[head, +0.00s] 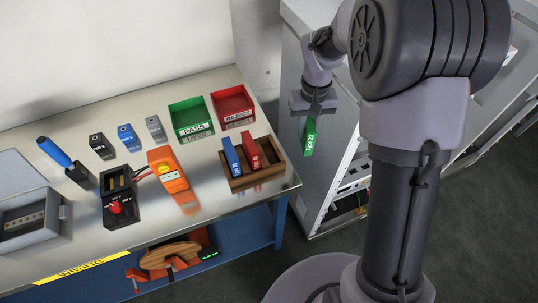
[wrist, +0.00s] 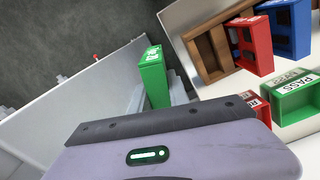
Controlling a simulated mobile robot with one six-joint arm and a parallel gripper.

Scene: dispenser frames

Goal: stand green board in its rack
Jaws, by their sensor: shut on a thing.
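The green board (head: 309,135), with white lettering on its face, hangs upright in my gripper (head: 312,112). The gripper is shut on its upper end, to the right of the table and clear of it. In the wrist view the green board (wrist: 153,80) stands out beyond the gripper body. The wooden rack (head: 279,177) sits at the table's right end and holds a blue board (head: 232,156) and a red board (head: 250,150). Its right part is empty, and the bare slot of the rack (wrist: 208,53) also shows in the wrist view.
A green PASS bin (head: 191,117) and a red REJECT bin (head: 233,106) stand behind the rack. A grey cabinet (head: 300,60) stands right of the table, behind my gripper. A gap separates table and cabinet.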

